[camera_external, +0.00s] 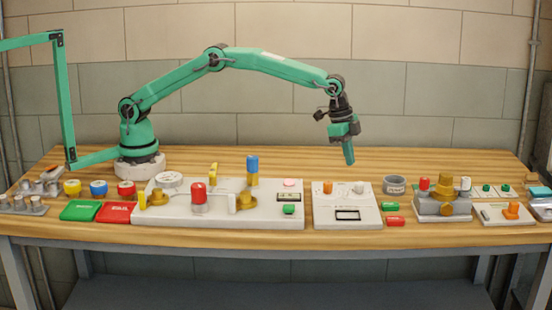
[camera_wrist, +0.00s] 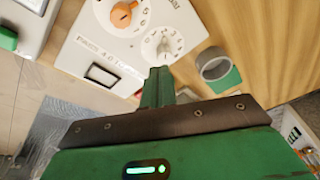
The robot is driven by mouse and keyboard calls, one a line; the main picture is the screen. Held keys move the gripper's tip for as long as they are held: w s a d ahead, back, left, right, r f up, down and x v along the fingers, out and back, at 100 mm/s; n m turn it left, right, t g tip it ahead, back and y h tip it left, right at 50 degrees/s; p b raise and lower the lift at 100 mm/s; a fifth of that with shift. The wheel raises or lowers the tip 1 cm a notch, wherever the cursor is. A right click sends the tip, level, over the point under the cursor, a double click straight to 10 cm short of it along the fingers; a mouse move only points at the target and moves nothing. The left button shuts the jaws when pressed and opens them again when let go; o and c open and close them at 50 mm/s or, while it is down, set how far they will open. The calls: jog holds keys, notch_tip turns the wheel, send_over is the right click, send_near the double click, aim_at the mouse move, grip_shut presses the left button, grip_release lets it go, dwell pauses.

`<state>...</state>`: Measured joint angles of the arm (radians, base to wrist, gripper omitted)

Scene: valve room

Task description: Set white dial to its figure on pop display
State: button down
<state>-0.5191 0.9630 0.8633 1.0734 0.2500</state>
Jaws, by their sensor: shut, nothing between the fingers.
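The white dial (camera_external: 359,188) sits on the right part of a white panel (camera_external: 330,205), beside an orange dial (camera_external: 328,187). In the wrist view the white dial (camera_wrist: 162,44) has numbers around it and lies just beyond my fingertips. A dark-framed window (camera_external: 347,215) is on the same panel; it also shows in the wrist view (camera_wrist: 101,76), and I cannot read a figure in it. Small print beside it is only partly legible. My gripper (camera_external: 349,160) is shut and empty, pointing down above and behind the panel, apart from the dial.
A larger white panel (camera_external: 225,213) with knobs and levers is at left. The wooden table behind the panels is clear.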

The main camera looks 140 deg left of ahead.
aim_at(353, 189)
jog(key=shift+s+d+x, duration=0.1)
jog(key=shift+s+x, duration=0.1)
jog(key=shift+x, duration=0.8)
jog(key=shift+s+d+x, duration=0.15)
jog(key=shift+s+x, duration=0.05)
jog(key=shift+x, duration=0.85)
jog(key=shift+s+d+x, duration=0.1)
jog(key=shift+s+x, duration=0.15)
jog(key=shift+x, duration=0.75)
jog(key=shift+f, duration=0.2)
jog(key=shift+w+a, duration=0.15)
jog(key=shift+a, duration=0.45)
jog(key=shift+s+a, duration=0.25)
jog(key=shift+a, duration=0.25)
jog(key=shift+s, duration=0.4)
jog(key=shift+r, duration=0.1)
jog(key=shift+w+a+v, duration=0.1)
jog(key=shift+w+v, duration=0.1)
jog(key=shift+v, duration=0.75)
jog(key=shift+w+a+v, duration=0.15)
jog(key=shift+w+v, duration=0.05)
jog(key=shift+v, duration=0.75)
jog(key=shift+w+a+v, duration=0.1)
jog(key=shift+w+v, duration=0.1)
jog(key=shift+v, duration=0.75)
jog(key=shift+r, duration=0.15)
